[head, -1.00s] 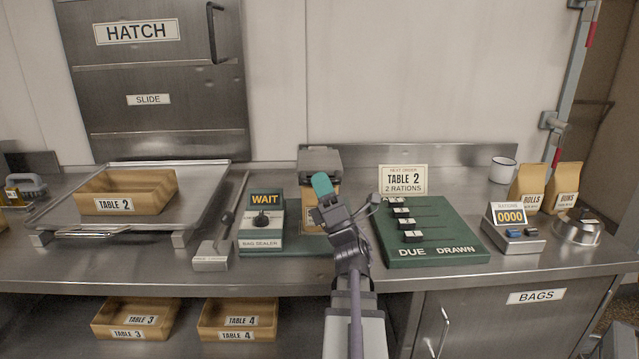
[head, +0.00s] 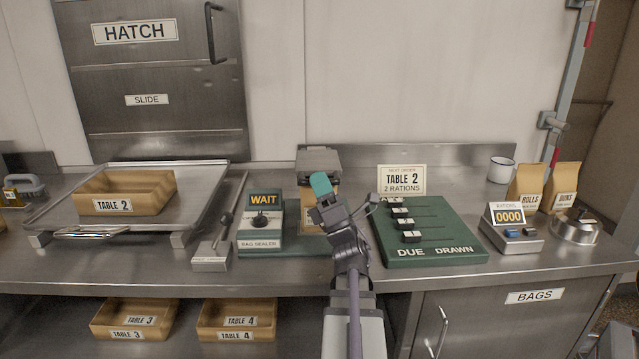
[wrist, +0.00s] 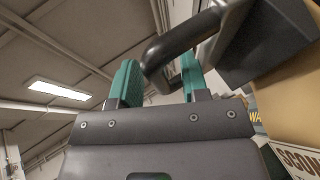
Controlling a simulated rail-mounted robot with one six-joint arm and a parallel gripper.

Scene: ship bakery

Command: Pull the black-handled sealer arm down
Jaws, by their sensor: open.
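The bag sealer stands at mid-counter in the head view, with its grey upper arm block (head: 318,160) raised behind my gripper. Its black handle (wrist: 180,42) shows in the wrist view as a thick bent bar, joined to a dark block at the upper right. My gripper (wrist: 158,78) is open, and the bar reaches between its two teal fingers. I cannot tell whether either finger touches it. My gripper (head: 321,185) hides the handle in the head view. A brown paper bag (head: 305,196) stands upright under the arm block, partly hidden by my gripper.
The sealer's WAIT display (head: 264,201) is just left of my gripper. A green DUE/DRAWN board (head: 455,225) lies close on the right. A tray (head: 212,180) with a TABLE 2 box (head: 152,192) is at left. The wall is behind.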

